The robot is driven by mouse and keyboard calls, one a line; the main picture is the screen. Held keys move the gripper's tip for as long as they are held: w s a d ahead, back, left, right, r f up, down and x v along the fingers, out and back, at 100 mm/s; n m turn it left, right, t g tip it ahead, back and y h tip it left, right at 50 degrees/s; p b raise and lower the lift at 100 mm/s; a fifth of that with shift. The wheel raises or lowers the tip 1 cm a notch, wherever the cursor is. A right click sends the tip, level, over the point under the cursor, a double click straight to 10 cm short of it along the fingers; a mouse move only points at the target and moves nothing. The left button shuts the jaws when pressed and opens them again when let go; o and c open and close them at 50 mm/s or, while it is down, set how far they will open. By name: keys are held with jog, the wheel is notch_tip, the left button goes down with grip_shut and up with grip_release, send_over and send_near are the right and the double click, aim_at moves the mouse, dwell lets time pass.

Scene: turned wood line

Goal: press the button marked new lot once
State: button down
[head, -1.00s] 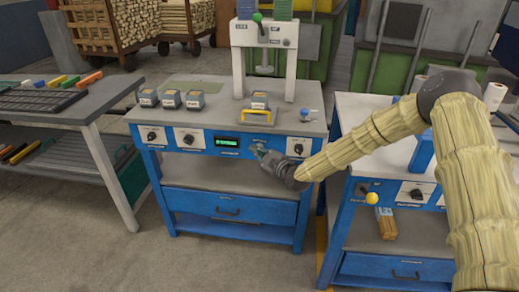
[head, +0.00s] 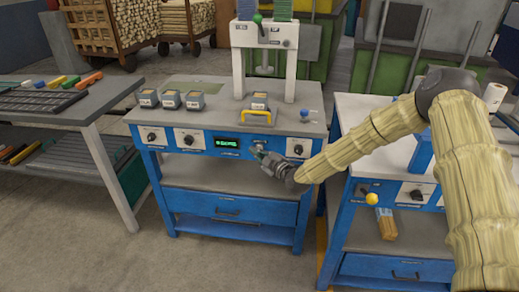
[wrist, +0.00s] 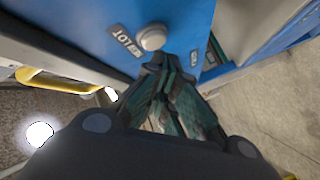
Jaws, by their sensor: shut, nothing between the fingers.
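The button (wrist: 152,37) is a round pale knob on the blue front panel in the wrist view. A dark label (wrist: 125,40) beside it reads LOT; the rest of its wording is hard to read. My gripper (wrist: 155,68) is shut and empty, its fingertips right at the near edge of the button. I cannot tell whether they touch it. In the head view my gripper (head: 259,152) is at the right part of the blue bench's front panel and hides the button. A small display (head: 228,143) left of it shows green characters on black.
A second bench (head: 350,110) is close at the right.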

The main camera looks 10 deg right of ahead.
jog(key=shift+s, duration=0.25)
jog(key=s, duration=0.2)
jog(key=s+a+p, duration=0.1)
jog(key=s, duration=0.1)
jog(key=shift+s+a, duration=0.2)
jog(key=shift+s, duration=0.2)
dwell(0.8)
jog(key=s+d+f+m+g+h+p, duration=0.15)
jog(key=s+f+m+g, duration=0.25)
jog(key=s+f, duration=0.65)
jog(key=s+f+m+g+h+p, duration=0.3)
jog(key=s+f, duration=0.5)
jog(key=s, duration=0.6)
jog(key=s+d+m+g+h, duration=0.1)
jog(key=s+d+m+g, duration=0.1)
jog(key=s, duration=0.8)
jog(key=s+d+f+m+g+h+p, duration=0.1)
jog(key=s+d+m+g+h, duration=0.1)
jog(key=s+d, duration=0.5)
jog(key=s+d+f+m+g+h+p, duration=0.1)
jog(key=s+d+m+g, duration=0.2)
jog(key=s, duration=1.1)
jog(key=shift+s+d+f+m+g, duration=0.35)
jog(key=shift+d+m, duration=0.3)
jog(key=shift+m, duration=0.55)
